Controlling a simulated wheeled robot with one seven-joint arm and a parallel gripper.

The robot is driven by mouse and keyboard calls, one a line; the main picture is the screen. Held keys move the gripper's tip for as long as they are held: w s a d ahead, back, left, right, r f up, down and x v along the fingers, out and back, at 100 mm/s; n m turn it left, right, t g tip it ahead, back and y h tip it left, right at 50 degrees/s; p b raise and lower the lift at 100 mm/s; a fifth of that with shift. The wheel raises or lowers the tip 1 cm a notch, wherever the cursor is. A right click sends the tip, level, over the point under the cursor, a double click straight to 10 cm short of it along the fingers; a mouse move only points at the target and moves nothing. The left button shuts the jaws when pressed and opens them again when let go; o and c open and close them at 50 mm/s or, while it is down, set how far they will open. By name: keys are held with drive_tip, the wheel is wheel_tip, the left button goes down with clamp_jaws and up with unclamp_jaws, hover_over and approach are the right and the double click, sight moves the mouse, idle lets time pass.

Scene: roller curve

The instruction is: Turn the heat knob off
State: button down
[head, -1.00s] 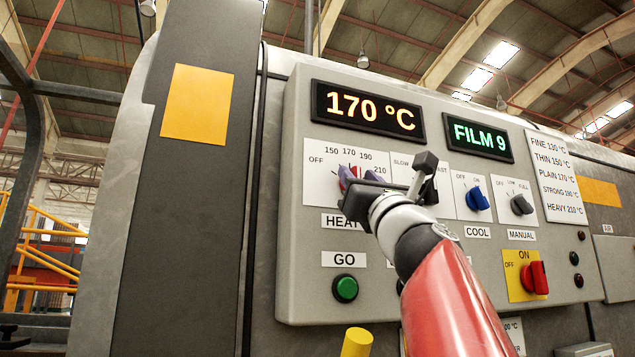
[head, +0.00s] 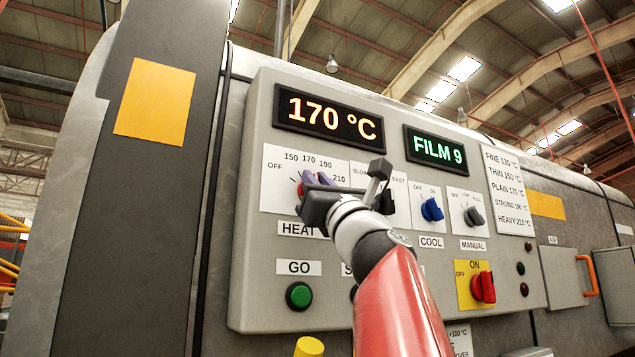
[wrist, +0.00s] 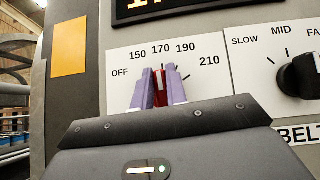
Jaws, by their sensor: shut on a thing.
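The red heat knob (head: 300,188) sits on the grey control panel above the HEAT label (head: 300,230), inside a scale running OFF, 150, 170, 190, 210. In the wrist view the red knob (wrist: 159,90) stands between the two purple fingers of my gripper (wrist: 161,82), which is shut on it. Its visible top points up near the 170 mark. My gripper (head: 316,179) and arm cover the lower part of the dial in the head view. The temperature display (head: 328,117) reads 170 °C.
A black speed knob (wrist: 301,76) is close to the right. Blue COOL knob (head: 432,209), black MANUAL knob (head: 474,216) and red ON/OFF switch (head: 483,287) are further right. The green GO button (head: 299,295) is below. A yellow post (head: 309,347) shows at the bottom.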

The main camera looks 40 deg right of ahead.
drive_tip(key=n+y, duration=0.2)
drive_tip(key=n+y+p, duration=0.1)
drive_tip(key=n+y, duration=0.1)
drive_tip(key=n+y+p, duration=0.1)
drive_tip(key=n+y, duration=0.1)
drive_tip(key=n, duration=0.1)
drive_tip(key=shift+w+d, duration=0.1)
drive_tip(key=shift+w, duration=0.2)
drive_tip(key=n+g+y+p, duration=0.2)
drive_tip(key=n+y, duration=0.2)
drive_tip(key=n, duration=0.1)
drive_tip(key=shift+f+y+p, duration=0.1)
drive_tip(key=shift+y+p, duration=0.2)
drive_tip(key=shift+y, duration=0.1)
drive_tip(key=n+g, duration=0.1)
drive_tip(key=n+y, duration=0.1)
drive_tip(key=n+g+y, duration=0.1)
drive_tip(key=n, duration=0.1)
drive_tip(key=shift+f+g+p, duration=0.25)
drive_tip(key=shift+g+p, duration=0.05)
drive_tip(key=shift+p, duration=0.05)
drive_tip(key=shift+n+g+y, duration=0.6)
drive_tip(key=shift+n+g, duration=0.3)
drive_tip(key=shift+n, duration=0.6)
drive_tip(key=shift+n+g, duration=0.3)
drive_tip(key=c, duration=1.4)
unclamp_jaws()
drive_tip(key=shift+w, duration=0.1)
drive_tip(key=shift+y, duration=0.3)
